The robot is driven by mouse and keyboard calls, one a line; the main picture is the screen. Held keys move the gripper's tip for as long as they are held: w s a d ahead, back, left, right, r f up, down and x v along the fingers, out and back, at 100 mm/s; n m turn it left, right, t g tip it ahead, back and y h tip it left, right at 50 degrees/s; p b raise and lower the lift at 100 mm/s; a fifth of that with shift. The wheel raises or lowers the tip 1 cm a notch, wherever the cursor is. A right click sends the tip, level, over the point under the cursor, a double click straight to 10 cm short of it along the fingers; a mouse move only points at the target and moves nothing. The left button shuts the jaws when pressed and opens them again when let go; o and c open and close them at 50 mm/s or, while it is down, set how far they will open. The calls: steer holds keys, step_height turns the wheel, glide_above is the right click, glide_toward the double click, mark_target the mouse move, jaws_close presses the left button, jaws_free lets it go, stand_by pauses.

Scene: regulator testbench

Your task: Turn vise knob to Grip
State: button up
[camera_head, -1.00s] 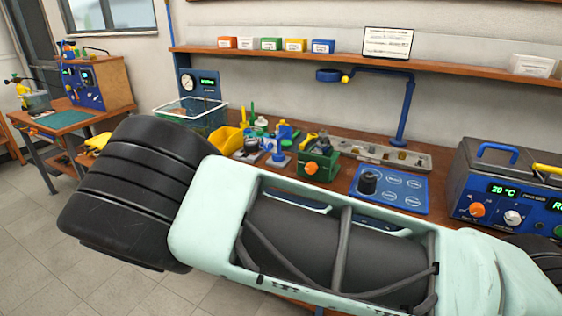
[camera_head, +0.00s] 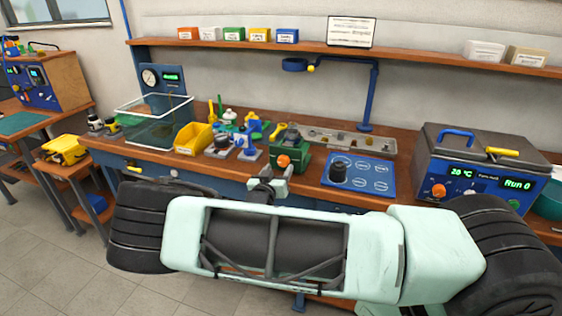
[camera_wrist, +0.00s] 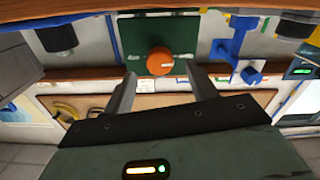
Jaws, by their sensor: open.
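The vise is a green block (camera_head: 290,157) on the bench with an orange knob (camera_head: 284,161) on its front face. In the wrist view the green face (camera_wrist: 183,45) and the round orange knob (camera_wrist: 160,61) are near the top centre. The knob's setting is too small to read. My gripper (camera_head: 268,183) is just in front of the bench edge, a little below and left of the knob. In the wrist view my gripper (camera_wrist: 161,72) is open and empty, its fingers on either side of the line to the knob and apparently short of it.
A blue panel (camera_head: 376,190) with a black knob lies right of the vise. Small blue fixtures (camera_head: 246,143), a yellow bin (camera_head: 193,138) and a glass tank (camera_head: 135,130) stand left. A grey bath unit (camera_head: 480,145) is at right. A shelf (camera_head: 400,58) runs above.

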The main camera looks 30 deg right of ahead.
mark_target(282, 163)
steer(key=shift+p+x, duration=0.35)
steer(key=shift+x, duration=1.4)
steer(key=c, duration=1)
